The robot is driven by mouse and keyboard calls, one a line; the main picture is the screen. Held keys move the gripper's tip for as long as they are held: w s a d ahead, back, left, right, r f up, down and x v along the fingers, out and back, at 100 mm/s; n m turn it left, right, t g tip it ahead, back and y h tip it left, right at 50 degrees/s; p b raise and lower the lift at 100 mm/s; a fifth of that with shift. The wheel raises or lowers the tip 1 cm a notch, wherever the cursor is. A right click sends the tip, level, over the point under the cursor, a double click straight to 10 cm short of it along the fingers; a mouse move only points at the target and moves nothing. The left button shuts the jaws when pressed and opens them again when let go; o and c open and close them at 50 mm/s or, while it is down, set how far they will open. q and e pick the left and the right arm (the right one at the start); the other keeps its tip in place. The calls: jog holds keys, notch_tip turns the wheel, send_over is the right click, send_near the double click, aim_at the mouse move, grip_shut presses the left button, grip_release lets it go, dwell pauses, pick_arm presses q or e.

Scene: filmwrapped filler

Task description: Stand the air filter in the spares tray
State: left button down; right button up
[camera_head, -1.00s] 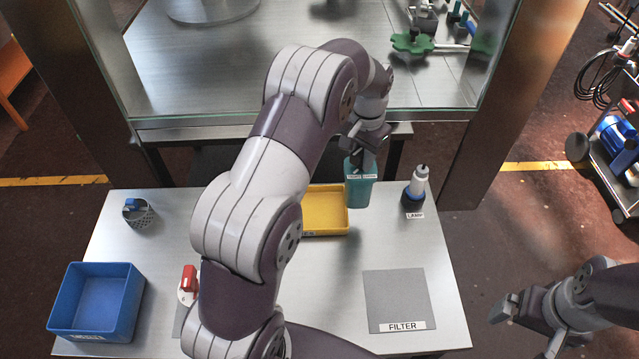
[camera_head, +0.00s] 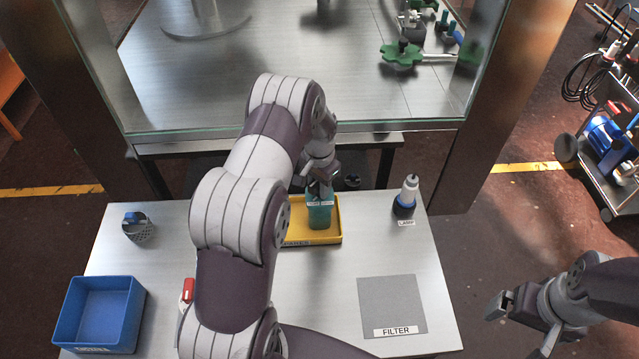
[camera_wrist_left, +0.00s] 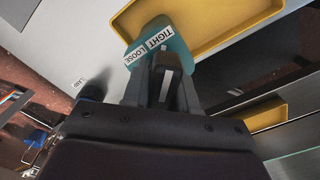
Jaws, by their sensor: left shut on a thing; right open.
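The air filter, a teal block (camera_head: 320,214), is upright in the grip of my left gripper (camera_head: 320,186). In the left wrist view the filter (camera_wrist_left: 182,48) shows labels reading TIGHT and LOOSE between the fingers. The yellow spares tray (camera_head: 331,239) lies at the back middle of the table; my left arm hides its left part. The filter is over or inside the tray; I cannot tell whether its base touches the floor. The tray (camera_wrist_left: 232,42) also shows in the left wrist view. My right gripper (camera_head: 497,306) is open and empty, off the table's right side.
A lamp bottle (camera_head: 405,198) stands right of the tray. A grey mat labelled FILTER (camera_head: 391,300) lies bare at front right. A glass-fronted cabinet stands behind.

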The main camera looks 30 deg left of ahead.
pick_arm(q)
jog(key=shift+f, duration=0.1)
jog(key=c, duration=0.9)
grip_release()
